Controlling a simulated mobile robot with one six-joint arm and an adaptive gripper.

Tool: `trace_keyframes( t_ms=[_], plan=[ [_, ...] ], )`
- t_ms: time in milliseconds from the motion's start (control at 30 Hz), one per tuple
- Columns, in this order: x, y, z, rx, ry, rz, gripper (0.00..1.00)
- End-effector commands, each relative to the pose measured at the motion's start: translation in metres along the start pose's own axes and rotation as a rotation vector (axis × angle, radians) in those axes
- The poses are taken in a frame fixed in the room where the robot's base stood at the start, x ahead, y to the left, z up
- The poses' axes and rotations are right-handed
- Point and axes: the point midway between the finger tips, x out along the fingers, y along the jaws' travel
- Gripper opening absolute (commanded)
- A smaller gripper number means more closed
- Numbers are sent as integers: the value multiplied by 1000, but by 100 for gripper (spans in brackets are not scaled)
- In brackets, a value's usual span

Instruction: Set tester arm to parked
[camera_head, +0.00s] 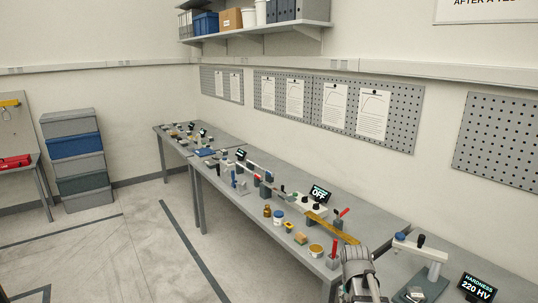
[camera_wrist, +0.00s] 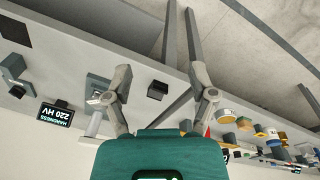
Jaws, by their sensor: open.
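A black block (camera_wrist: 157,90) shows beyond, between the fingers. In the head view my wrist is left of the tester; the fingertips cannot be made out.
Stacked crates (camera_head: 77,160) stand far left. The floor before the benches is open.

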Motion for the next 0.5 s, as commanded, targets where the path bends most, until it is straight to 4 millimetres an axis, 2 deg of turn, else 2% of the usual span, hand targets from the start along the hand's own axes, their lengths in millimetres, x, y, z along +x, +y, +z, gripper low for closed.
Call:
trace_keyframes(
  t_ms=[33, 200, 333, 500],
  plan=[
    [9, -10, 31, -81, -7, -16, 73],
    [18, -33, 86, -309, -26, -61, 73],
    [20, -43, 108, -406, -33, -82, 73],
    [20, -46, 114, -444, -36, -90, 73]
  ],
)
